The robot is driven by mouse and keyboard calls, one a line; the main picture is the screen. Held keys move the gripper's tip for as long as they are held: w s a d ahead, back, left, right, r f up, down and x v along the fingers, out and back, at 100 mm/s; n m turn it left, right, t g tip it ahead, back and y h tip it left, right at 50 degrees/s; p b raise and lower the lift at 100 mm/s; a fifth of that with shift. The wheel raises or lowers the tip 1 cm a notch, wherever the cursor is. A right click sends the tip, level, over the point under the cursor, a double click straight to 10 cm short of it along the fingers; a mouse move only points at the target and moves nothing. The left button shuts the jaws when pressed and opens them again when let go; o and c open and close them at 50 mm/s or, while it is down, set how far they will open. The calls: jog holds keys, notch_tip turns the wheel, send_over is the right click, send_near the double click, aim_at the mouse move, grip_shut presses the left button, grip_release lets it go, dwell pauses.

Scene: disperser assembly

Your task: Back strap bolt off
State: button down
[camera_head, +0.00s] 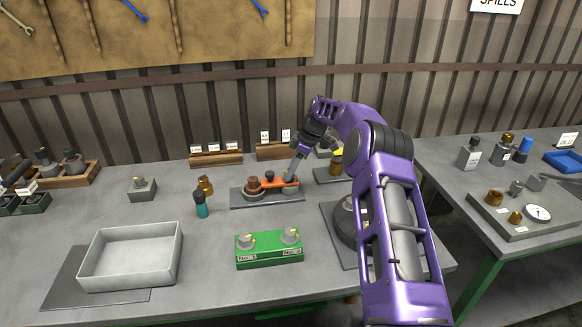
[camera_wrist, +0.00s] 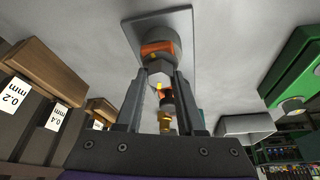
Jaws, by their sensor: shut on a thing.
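In the head view an orange strap (camera_head: 274,183) lies across the top of a fixture on a dark plate (camera_head: 262,199) at mid-table. A brown round part (camera_head: 253,183) stands at its left end and a dark bolt (camera_head: 270,176) stands on it near the middle. My gripper (camera_head: 291,177) points down at the strap's right end, its fingers shut. In the wrist view my gripper (camera_wrist: 161,85) is shut on a grey hex-headed bolt (camera_wrist: 159,71), with the orange strap (camera_wrist: 157,48) just beyond. I cannot tell whether the bolt is still seated.
A green two-post block (camera_head: 269,250) stands in front of the fixture, with a teal-bottomed bottle (camera_head: 201,205) to its left. An open grey tray (camera_head: 130,255) is at front left. Wooden label racks (camera_head: 216,160) line the back.

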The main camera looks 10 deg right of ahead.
jog(key=shift+n+p, duration=0.3)
jog(key=shift+n, duration=0.3)
jog(key=shift+g, duration=0.3)
jog(key=c, duration=0.5)
grip_release()
jog(key=shift+r, duration=0.1)
jog(key=v, duration=1.2)
